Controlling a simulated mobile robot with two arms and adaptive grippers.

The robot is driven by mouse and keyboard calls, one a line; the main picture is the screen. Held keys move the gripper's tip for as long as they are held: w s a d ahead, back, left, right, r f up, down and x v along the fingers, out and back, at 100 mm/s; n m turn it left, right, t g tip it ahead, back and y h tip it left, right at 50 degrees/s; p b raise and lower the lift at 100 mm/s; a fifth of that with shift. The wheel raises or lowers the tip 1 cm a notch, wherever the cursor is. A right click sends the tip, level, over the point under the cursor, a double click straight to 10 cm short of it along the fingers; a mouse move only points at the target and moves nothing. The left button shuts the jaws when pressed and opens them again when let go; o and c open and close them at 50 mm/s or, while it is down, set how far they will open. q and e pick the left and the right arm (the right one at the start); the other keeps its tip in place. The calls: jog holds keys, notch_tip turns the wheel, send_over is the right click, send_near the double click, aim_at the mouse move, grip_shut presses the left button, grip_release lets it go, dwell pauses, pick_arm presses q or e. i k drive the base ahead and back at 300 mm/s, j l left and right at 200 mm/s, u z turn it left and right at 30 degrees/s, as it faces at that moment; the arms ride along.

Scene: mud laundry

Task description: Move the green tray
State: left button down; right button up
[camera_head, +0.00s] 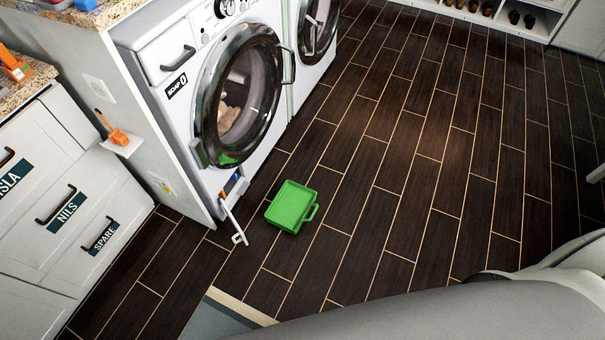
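The green tray (291,206) lies flat on the dark wood floor in front of the washing machine. It is a shallow rectangle with a raised rim and a loop handle on its right side. Nothing seems to lie in it. Neither my left nor my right gripper shows in this view, and nothing is seen touching the tray.
A front-loading washer (240,95) stands behind the tray, with a second machine (318,28) beyond it. A thin white handled piece (233,222) is left of the tray. White drawers (75,215) line the left. A pale-edged mat (215,318) lies in front. Floor to the right is clear.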

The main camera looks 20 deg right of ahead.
aim_at(290, 208)
jog(key=z, duration=0.35)
jog(key=u, duration=0.25)
jog(key=i+l+u, duration=0.2)
jog(key=u, duration=0.15)
jog(key=i+l+u, duration=0.15)
jog(key=l+u, duration=0.2)
jog(key=i+l+u, duration=0.1)
jog(key=l+u, duration=0.2)
jog(key=l, duration=0.2)
